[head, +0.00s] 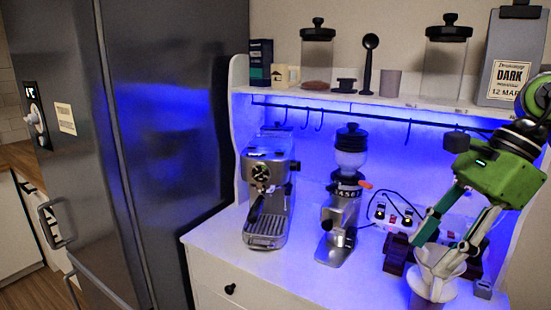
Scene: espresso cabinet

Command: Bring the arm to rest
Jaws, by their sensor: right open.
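My right gripper (430,257) comes in from the right on its green arm. It points down and to the left, with its fingers apart. Its fingertips are over or inside the mouth of a white cone-shaped vessel (449,290) near the front right of the cabinet top. I cannot tell whether they touch it. My left gripper is not in view.
An espresso machine (266,190) and a grinder (342,215) stand left of the gripper on the white cabinet top (298,259). A dark wooden block (396,252) and a power strip (392,214) are close behind the vessel. A shelf (365,101) with jars runs above.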

